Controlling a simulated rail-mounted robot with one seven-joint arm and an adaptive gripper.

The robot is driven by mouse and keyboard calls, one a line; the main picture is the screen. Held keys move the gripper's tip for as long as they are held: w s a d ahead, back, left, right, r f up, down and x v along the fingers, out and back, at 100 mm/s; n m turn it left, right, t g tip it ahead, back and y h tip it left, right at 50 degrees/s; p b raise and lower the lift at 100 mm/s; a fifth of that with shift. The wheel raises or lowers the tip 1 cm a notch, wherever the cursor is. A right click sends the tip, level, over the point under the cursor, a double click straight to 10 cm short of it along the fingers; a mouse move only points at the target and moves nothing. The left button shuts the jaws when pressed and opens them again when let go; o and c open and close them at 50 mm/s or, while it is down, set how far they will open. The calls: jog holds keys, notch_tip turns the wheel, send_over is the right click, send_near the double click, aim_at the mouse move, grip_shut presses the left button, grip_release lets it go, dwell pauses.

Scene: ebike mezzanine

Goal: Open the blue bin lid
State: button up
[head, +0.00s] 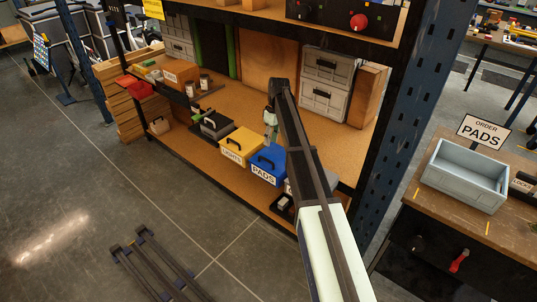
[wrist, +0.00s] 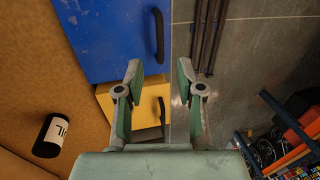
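The blue bin (head: 264,174), labelled PADS, sits on the lower wooden shelf, right of a yellow bin. Its lid looks shut, with a black handle (head: 265,160) on it. In the wrist view the blue bin (wrist: 105,40) fills the upper left, and its black handle (wrist: 158,35) lies just beyond my fingertips. My gripper (wrist: 158,66) is open and empty, its two fingers apart, with no contact with the handle visible. In the head view my gripper (head: 270,122) is above and behind the bins, partly hidden by my arm.
The yellow bin (head: 240,146) labelled LIGHTS touches or nearly touches the blue bin's left side. A dark bin (head: 215,124) stands further left. A blue rack post (head: 399,110) rises at the right. A dark labelled canister (wrist: 52,135) lies left in the wrist view. The floor in front is mostly clear.

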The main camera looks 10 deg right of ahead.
jog(key=f, duration=0.2)
jog(key=a+f+p, duration=0.1)
jog(key=f, duration=0.2)
jog(key=s+f+p, duration=0.1)
jog(key=f, duration=0.2)
jog(key=shift+a+f, duration=0.15)
jog(key=shift+f, duration=0.1)
grip_shut()
